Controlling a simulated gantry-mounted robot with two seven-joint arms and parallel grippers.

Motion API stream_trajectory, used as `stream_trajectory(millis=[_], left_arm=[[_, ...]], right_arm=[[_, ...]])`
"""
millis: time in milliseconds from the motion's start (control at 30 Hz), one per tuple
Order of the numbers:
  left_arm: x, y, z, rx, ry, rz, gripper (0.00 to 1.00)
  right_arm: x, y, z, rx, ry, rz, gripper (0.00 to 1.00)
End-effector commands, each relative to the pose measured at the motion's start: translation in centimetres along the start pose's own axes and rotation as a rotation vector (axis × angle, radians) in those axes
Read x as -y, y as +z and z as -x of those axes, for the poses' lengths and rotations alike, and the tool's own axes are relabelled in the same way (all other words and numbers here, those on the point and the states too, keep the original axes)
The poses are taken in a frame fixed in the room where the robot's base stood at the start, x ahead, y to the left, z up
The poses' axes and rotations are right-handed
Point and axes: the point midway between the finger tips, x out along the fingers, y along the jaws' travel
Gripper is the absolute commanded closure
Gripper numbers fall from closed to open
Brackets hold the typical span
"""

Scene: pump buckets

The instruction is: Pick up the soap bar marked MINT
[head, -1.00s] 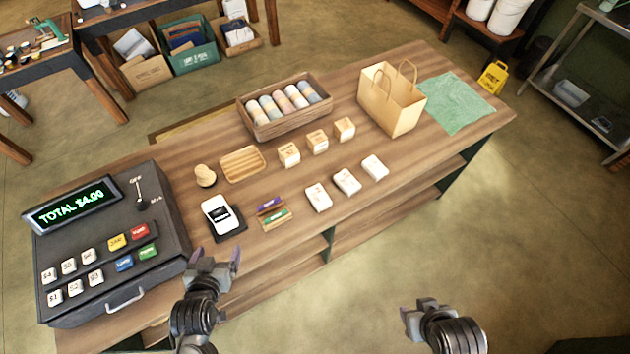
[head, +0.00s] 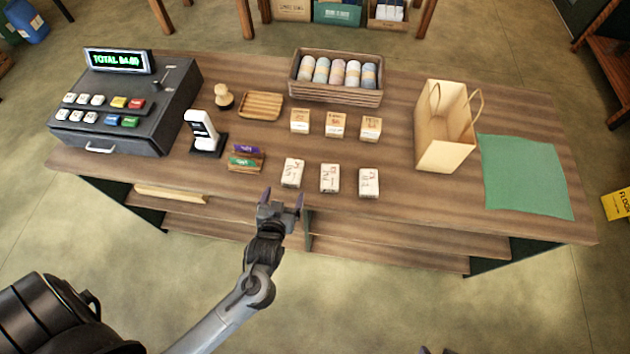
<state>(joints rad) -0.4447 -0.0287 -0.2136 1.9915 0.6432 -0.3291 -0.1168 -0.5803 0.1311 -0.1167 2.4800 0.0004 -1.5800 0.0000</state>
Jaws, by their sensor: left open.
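Three small bars with tan tops stand in a back row: left (head: 300,121), middle (head: 335,125) and right (head: 371,129). Three whiter bars form a front row: left (head: 292,173), middle (head: 329,179) and right (head: 368,183). Each has small dark lettering, too small to read, so I cannot tell which one says MINT. My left gripper (head: 283,199) is open and empty near the counter's front edge, just below the left white bar in the picture and apart from it. Only the tips of my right gripper (head: 436,350) show at the bottom edge.
On the counter (head: 400,222) are a cash register (head: 150,125), card reader (head: 203,132), stamp (head: 223,98), slatted wooden dish (head: 261,105), green and purple pieces (head: 246,160), a crate (head: 335,97) of rolls, paper bag (head: 442,140) and green cloth (head: 525,175).

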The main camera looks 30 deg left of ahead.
Motion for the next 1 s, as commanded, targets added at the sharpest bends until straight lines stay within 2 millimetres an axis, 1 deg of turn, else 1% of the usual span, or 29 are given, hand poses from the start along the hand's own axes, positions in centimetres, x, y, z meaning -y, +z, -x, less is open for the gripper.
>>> stream_trajectory(millis=[33,200,333,500,600,767,867,1000], left_arm=[[-0.3,0.7,-0.5,-0.003,0.002,0.007,0.11],[-0.8,0.6,-1.5,-0.013,0.006,0.017,0.11],[-0.8,0.4,-3.2,-0.016,0.007,0.017,0.11],[-0.9,0.4,-5.4,-0.014,0.008,0.017,0.11],[-0.8,0.4,-6.2,-0.014,0.007,0.017,0.11],[-0.8,0.3,-6.9,-0.014,0.007,0.019,0.11],[-0.6,0.2,-7.8,-0.014,0.007,0.016,0.11],[-0.4,0.0,-9.7,-0.015,0.006,0.017,0.11]], right_arm=[[0.2,0.3,-1.0,0.000,-0.002,0.001,0.57],[0.4,0.5,-1.6,0.000,-0.008,-0.003,0.57],[0.8,0.5,-1.5,0.000,-0.019,-0.009,0.57],[0.7,0.4,-1.4,-0.001,-0.017,-0.013,0.57],[0.6,0.4,-1.3,-0.001,-0.015,-0.012,0.57],[0.5,0.4,-1.2,-0.001,-0.012,-0.008,0.57],[0.3,0.3,-1.0,0.000,-0.007,-0.002,0.57],[0.2,0.2,-0.6,0.000,-0.004,0.001,0.57]])
